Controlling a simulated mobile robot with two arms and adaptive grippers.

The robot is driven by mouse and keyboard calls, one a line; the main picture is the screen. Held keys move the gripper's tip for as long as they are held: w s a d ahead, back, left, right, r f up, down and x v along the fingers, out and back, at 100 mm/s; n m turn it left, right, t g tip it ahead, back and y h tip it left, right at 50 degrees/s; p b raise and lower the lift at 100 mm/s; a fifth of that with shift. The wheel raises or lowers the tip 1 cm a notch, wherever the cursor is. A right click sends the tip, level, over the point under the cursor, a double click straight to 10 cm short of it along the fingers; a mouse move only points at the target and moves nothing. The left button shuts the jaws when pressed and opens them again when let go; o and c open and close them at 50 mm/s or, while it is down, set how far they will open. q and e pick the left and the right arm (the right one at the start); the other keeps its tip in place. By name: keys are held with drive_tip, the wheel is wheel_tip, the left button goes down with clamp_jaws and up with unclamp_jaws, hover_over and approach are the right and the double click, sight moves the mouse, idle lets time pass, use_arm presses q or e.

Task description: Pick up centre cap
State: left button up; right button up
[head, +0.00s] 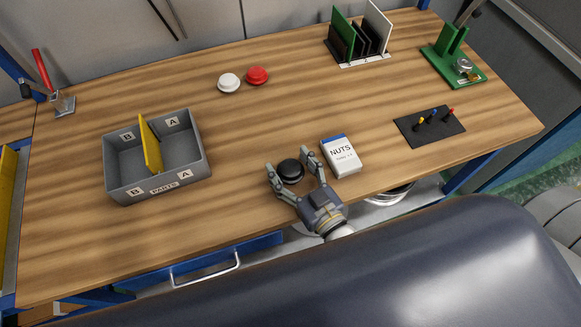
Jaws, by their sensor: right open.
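A round black cap (291,170), likely the centre cap, lies on the wooden workbench (245,142) near its front edge. My right gripper (291,174) reaches in from the front, with its fingers open on either side of the black cap. I cannot tell whether the fingertips touch it. My left gripper does not show.
A white and blue NUTS box (340,156) stands close to the right finger. A grey parts bin (160,187) with a yellow divider is at left. White (229,82) and red (257,75) round pieces lie further back. A black mat (430,127) with small tools is at right.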

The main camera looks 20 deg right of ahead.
drive_tip(key=c, duration=0.7)
drive_tip(key=shift+r, duration=0.15)
